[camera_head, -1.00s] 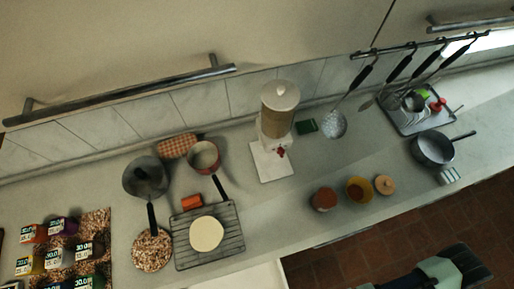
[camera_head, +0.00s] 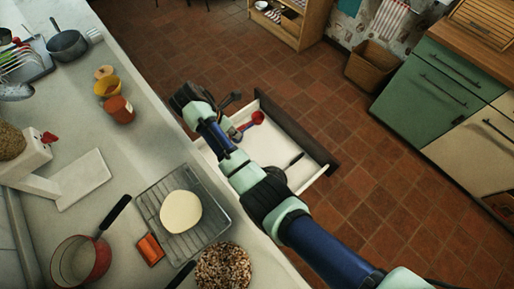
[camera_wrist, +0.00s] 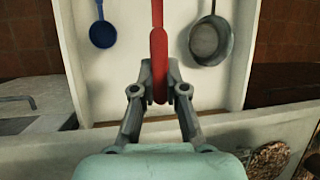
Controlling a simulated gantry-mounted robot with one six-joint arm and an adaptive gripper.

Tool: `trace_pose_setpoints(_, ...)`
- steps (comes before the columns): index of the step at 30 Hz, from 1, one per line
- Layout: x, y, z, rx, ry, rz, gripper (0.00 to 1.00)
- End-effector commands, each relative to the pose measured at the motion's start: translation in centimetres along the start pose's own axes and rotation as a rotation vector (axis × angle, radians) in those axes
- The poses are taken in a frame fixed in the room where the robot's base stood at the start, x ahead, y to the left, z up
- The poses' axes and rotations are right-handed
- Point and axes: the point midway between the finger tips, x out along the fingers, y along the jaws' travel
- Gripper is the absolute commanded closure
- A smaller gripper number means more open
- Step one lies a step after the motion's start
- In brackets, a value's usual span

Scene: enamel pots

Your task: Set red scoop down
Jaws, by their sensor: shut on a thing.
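My gripper (camera_wrist: 160,88) is shut on the handle of the red scoop (camera_wrist: 158,45) in the wrist view. The handle points up the picture and its far end runs out of that view. In the head view the scoop's red bowl (camera_head: 258,117) shows over the open white drawer (camera_head: 268,148). My arm hides part of the drawer and the grip itself there. I cannot tell whether the scoop touches the drawer floor.
In the drawer, a blue scoop (camera_wrist: 103,34) lies left of the red one and a grey pan (camera_wrist: 211,40) lies right in the wrist view. The counter beside the drawer holds a wire rack (camera_head: 207,216), a red pot (camera_head: 82,262) and several jars.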

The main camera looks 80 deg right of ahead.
Motion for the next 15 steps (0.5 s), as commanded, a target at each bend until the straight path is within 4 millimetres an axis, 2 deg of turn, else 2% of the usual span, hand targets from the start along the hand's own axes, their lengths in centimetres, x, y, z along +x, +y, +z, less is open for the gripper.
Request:
trace_pose_setpoints(2,0.1,0.0,0.0,0.001,0.0,0.0,1.0)
trace_pose_setpoints(5,1.8,0.4,-0.8,0.0,0.0,-0.001,1.0)
trace_pose_setpoints(9,5.8,1.2,-2.5,-0.001,0.0,-0.001,1.0)
trace_pose_setpoints(15,10.7,2.2,-4.5,-0.003,-0.001,-0.003,1.0)
